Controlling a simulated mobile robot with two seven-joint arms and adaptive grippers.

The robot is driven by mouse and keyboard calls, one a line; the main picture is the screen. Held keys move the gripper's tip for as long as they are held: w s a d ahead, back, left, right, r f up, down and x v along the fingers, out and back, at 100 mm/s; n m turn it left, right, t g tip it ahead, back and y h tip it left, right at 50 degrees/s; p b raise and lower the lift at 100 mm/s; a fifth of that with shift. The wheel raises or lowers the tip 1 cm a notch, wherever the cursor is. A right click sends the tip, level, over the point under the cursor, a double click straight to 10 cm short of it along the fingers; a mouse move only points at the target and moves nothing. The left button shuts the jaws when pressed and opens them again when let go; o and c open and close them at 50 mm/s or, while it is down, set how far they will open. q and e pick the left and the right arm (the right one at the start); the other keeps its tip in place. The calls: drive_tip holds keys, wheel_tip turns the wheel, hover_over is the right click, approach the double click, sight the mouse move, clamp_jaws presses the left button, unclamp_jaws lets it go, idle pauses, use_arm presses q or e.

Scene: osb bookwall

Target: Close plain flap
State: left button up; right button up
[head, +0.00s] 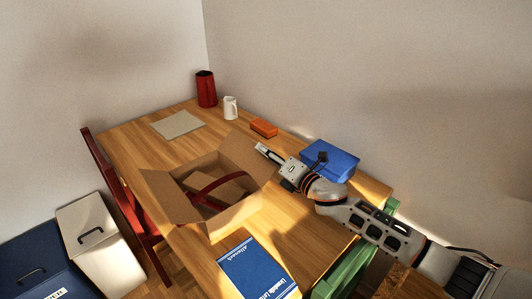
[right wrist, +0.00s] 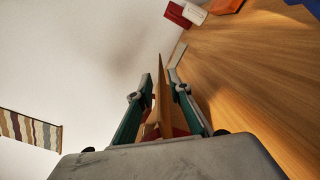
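An open cardboard box (head: 233,213) stands on the wooden table in the head view. One flap leans out at its left (head: 165,194); a plain flap (head: 250,152) stands up at its back right. A dark red band (head: 213,184) curves across the opening. My right gripper (head: 262,149) is at the upper edge of the back-right flap. In the right wrist view its fingers (right wrist: 160,78) are apart, with a cardboard flap (right wrist: 161,96) seen edge-on between them. I cannot tell whether they touch it. My left gripper is not in view.
A blue box (head: 331,161) with a dark item on top stands close beside my right arm. A blue book (head: 257,270) lies in front of the box. An orange block (head: 263,127), white mug (head: 230,107), red vase (head: 206,89) and grey mat (head: 178,124) are farther back. A red chair (head: 118,190) stands left.

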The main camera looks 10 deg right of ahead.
clamp_jaws()
drive_tip(key=shift+s+a+r+n+p, duration=0.25)
drive_tip(key=shift+a+r+n+p, duration=0.2)
drive_tip(key=shift+r+n+p, duration=0.4)
drive_tip(key=shift+s+a+r+n+p, duration=0.15)
drive_tip(key=shift+a+r+n+p, duration=0.2)
drive_tip(key=shift+n, duration=0.25)
drive_tip(key=shift+s+a+r+n+p, duration=0.1)
drive_tip(key=shift+s+a+n+p, duration=0.1)
drive_tip(key=shift+n+p, duration=0.3)
drive_tip(key=shift+s+a+r+n+p, duration=0.2)
drive_tip(key=shift+a+n+p, duration=0.2)
drive_tip(key=shift+n, duration=0.35)
drive_tip(key=shift+s+a+r+n+p, duration=0.15)
drive_tip(key=shift+s+a+n+p, duration=0.15)
drive_tip(key=shift+a+n+p, duration=0.45)
drive_tip(key=shift+d, duration=0.2)
